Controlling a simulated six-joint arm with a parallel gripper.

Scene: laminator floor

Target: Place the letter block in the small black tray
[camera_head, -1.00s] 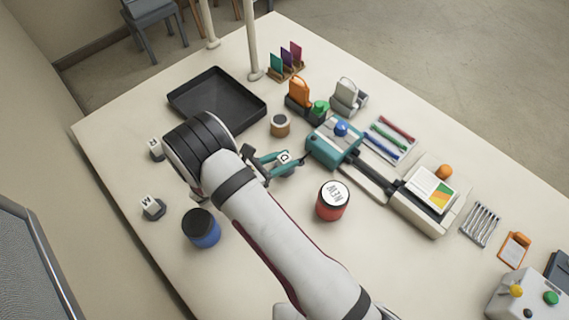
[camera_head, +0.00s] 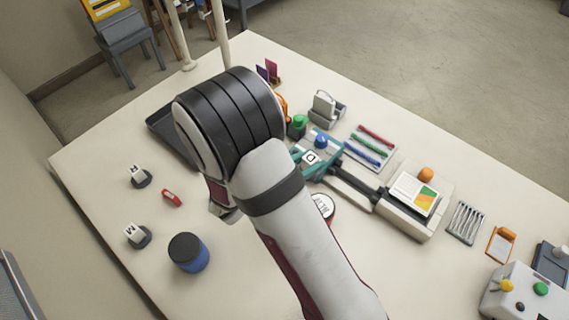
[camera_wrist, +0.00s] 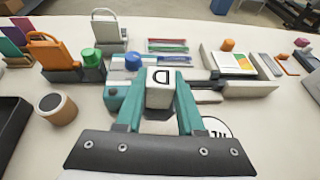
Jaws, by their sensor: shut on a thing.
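My gripper (camera_wrist: 160,105) has teal fingers and is shut on a white letter block (camera_wrist: 160,88) marked D. In the head view the block (camera_head: 310,157) shows between the fingers (camera_head: 312,163), in front of the teal end of the long device, and looks raised above the table. A black tray (camera_head: 162,121) with a low rim lies at the table's left; my arm hides most of it in the head view. Part of it shows at the left edge of the wrist view (camera_wrist: 12,128).
Letter blocks on dark bases (camera_head: 138,177) (camera_head: 136,236), a red item (camera_head: 172,198) and a blue jar (camera_head: 188,252) stand at left. A red jar (camera_head: 323,206) is partly behind my arm. A round wooden-sided pot (camera_wrist: 57,108) stands near the tray. The teal-ended device (camera_head: 405,208) extends right.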

